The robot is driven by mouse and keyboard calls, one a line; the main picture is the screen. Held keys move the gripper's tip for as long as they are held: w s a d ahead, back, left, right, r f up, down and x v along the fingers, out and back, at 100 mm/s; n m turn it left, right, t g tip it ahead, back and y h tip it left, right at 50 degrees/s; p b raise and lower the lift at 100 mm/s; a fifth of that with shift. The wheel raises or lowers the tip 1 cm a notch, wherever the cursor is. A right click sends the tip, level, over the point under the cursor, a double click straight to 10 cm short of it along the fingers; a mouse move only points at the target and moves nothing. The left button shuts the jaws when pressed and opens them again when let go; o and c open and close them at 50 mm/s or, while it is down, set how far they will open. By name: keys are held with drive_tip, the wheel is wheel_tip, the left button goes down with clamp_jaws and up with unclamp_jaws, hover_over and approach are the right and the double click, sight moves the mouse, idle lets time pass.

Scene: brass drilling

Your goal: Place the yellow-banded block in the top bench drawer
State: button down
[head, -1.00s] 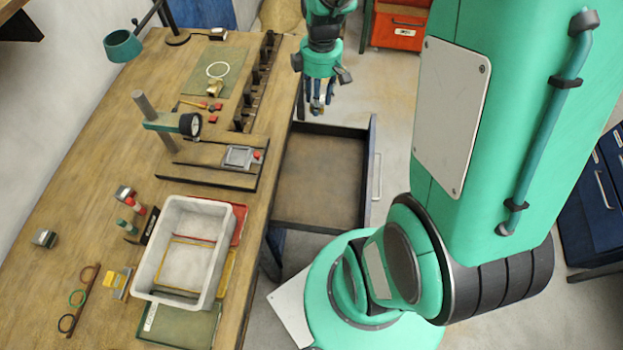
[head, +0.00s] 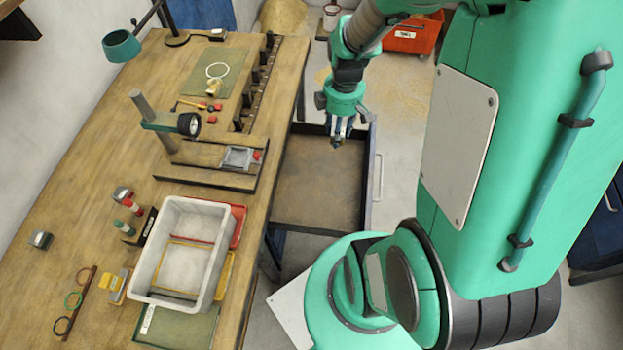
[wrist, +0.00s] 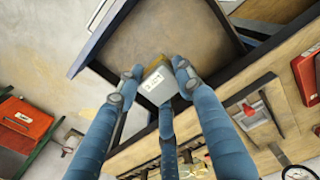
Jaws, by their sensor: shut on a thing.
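The bench drawer (head: 318,190) is pulled out and open at the bench's right side, and its floor looks bare. My gripper (head: 338,140) is over the far end of the drawer, pointing down. In the wrist view my gripper (wrist: 157,80) is shut on a grey block (wrist: 157,84) with a white label. A yellowish edge shows on this block, but most of its sides are hidden by the fingers. The drawer's inside (wrist: 165,30) shows beyond the block. Another grey block with a yellow part (head: 113,284) lies on the bench at the front left.
A white bin (head: 222,262) stands on the bench near the drawer. A drill-like stand (head: 160,122) and a small vise (head: 240,158) are farther back. The drawer's raised walls (head: 369,170) border its opening. An orange container (head: 410,38) stands on the floor behind.

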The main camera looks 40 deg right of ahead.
wheel_tip(320, 180, down, 26)
drive_tip(key=shift+w+f, duration=0.1)
idle(0.4)
drive_tip(key=shift+w, duration=0.1)
drive_tip(key=b, duration=0.2)
hover_over(323, 154)
drive_tip(key=shift+f, duration=0.65)
drive_tip(key=shift+f, duration=0.1)
drive_tip(key=shift+f+b, duration=0.6)
drive_tip(key=shift+f, duration=1.1)
drive_tip(key=shift+f, duration=0.1)
